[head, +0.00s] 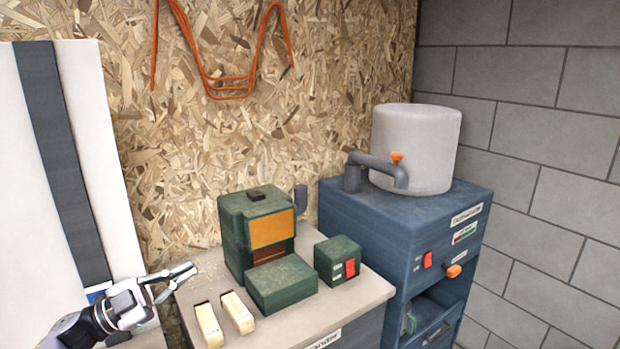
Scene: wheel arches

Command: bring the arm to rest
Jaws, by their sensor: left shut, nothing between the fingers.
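My left arm (95,322) comes in at the lower left. Its gripper (188,272) points right, over or beside the left edge of the light worktop (350,293); I cannot tell its exact height. The fingers are shut with nothing between them. My right gripper is not in view.
A green machine (262,240) and a green switch box (338,261) stand on the worktop. Two cream blocks (237,312) sit at its front left. A blue cabinet (400,230) with a grey drum (417,145) stands right. A white panel (95,170) stands left.

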